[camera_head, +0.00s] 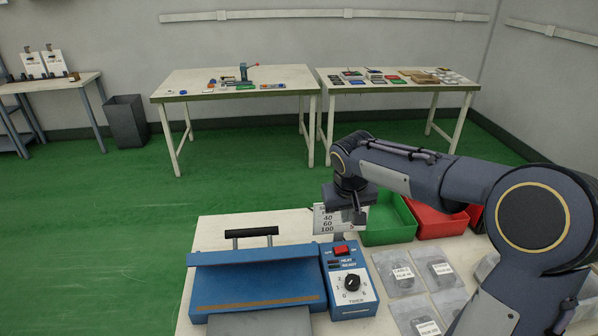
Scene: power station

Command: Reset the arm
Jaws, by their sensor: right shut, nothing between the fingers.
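My right arm comes in from the right and reaches across above the near table. Its right gripper (357,216) points down and is shut, with nothing in it. It hangs in front of a small white sign with numbers (325,219), just left of a green bin (390,222). My left arm and left gripper are not in view.
On the near table (212,230) stand a blue machine (255,277) with a black handle, its control box (350,285) with a dial and red switch, labelled bags (407,277) and a red bin (432,220). Two tables stand behind.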

